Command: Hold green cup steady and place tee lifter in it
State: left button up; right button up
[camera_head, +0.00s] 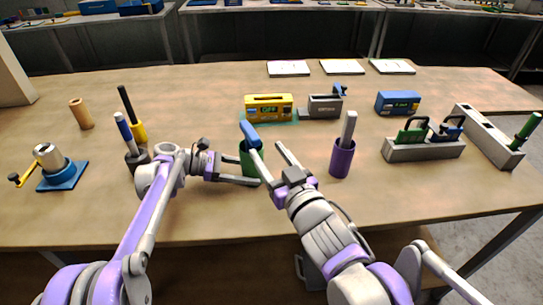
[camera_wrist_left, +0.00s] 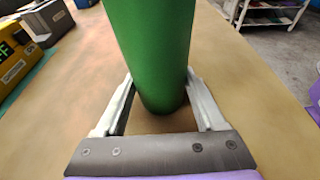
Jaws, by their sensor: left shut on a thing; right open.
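The green cup (camera_head: 245,163) stands on the table in the head view, partly hidden by my grippers. My left gripper (camera_head: 243,173) is shut on it; in the left wrist view the cup's green wall (camera_wrist_left: 155,50) is between the two fingers. A blue-ended piece (camera_head: 249,132) rises at a tilt from the cup's mouth; it may be the tee lifter, but its lower part is hidden. My right gripper (camera_head: 266,150) is open just above and right of the cup, one finger in front of the cup, close to the blue piece. Whether it touches is unclear.
A purple cup (camera_head: 342,160) with a grey-handled tool stands close to the right of my right gripper. A yellow device (camera_head: 268,107) and a grey block (camera_head: 324,106) are behind. The front table strip is clear.

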jog(key=shift+s+d, duration=0.1)
jog(key=shift+s, duration=0.2)
pick_arm(q)
jog(key=o, duration=1)
jog(key=shift+c, duration=0.2)
jog(key=shift+a, duration=0.15)
jog(key=v, duration=1.1)
jog(key=shift+a+r, duration=0.2)
jog(key=shift+a, duration=0.15)
jog(key=shift+s+f, duration=0.1)
